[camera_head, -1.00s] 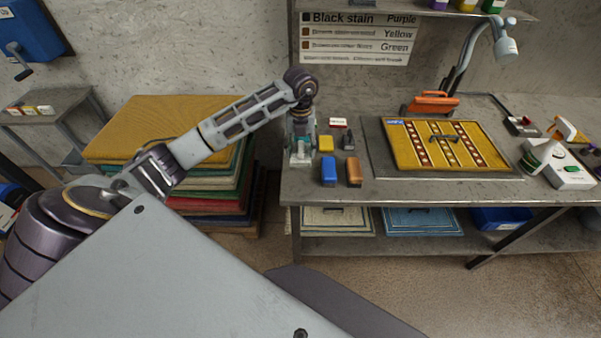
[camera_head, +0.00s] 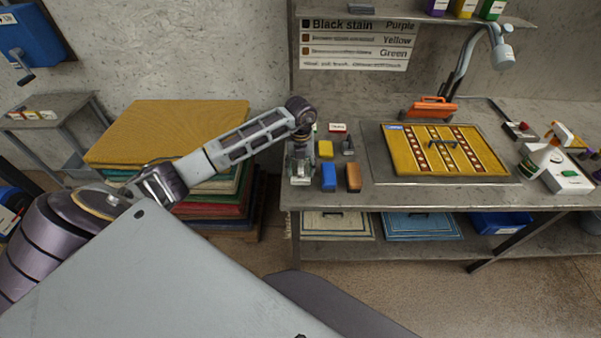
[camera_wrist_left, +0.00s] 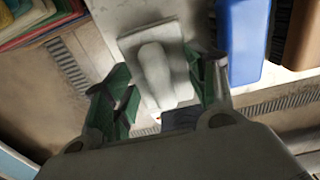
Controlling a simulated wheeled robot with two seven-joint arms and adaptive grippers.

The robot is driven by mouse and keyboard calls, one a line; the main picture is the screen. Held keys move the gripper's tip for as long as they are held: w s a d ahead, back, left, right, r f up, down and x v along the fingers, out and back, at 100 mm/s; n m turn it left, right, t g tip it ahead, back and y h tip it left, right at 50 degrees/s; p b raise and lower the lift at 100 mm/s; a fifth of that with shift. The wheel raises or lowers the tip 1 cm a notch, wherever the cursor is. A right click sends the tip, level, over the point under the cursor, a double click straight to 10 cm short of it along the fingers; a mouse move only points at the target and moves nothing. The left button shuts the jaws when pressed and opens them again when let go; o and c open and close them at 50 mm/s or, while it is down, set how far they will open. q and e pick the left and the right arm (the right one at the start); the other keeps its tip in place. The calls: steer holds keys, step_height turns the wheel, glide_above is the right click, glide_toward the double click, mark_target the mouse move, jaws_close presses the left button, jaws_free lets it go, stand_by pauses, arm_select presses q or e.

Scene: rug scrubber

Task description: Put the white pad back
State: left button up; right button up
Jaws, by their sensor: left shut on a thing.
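The white pad (camera_head: 300,181) is at the left end of the workbench, just left of the blue pad (camera_head: 328,178). My left gripper (camera_head: 299,165) points down over it and is shut on its raised grip. In the left wrist view the pad (camera_wrist_left: 155,62) lies between the green fingers of the gripper (camera_wrist_left: 160,88), with the blue pad (camera_wrist_left: 242,40) to its right. I cannot tell whether the white pad's underside touches the bench. My right gripper is not in view.
A brown pad (camera_head: 354,177), a yellow pad (camera_head: 326,149) and a dark pad (camera_head: 348,147) stand nearby on the workbench (camera_head: 450,194). A yellow rug (camera_head: 410,160) lies farther right.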

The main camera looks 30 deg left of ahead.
mark_target(301, 172)
arm_select(q)
steer(key=shift+f, duration=1.55)
steer(key=shift+f, duration=0.15)
steer(key=o, duration=0.9)
steer(key=shift+o, duration=0.2)
steer(key=shift+r+b, duration=0.85)
steer(key=shift+r, duration=5.3)
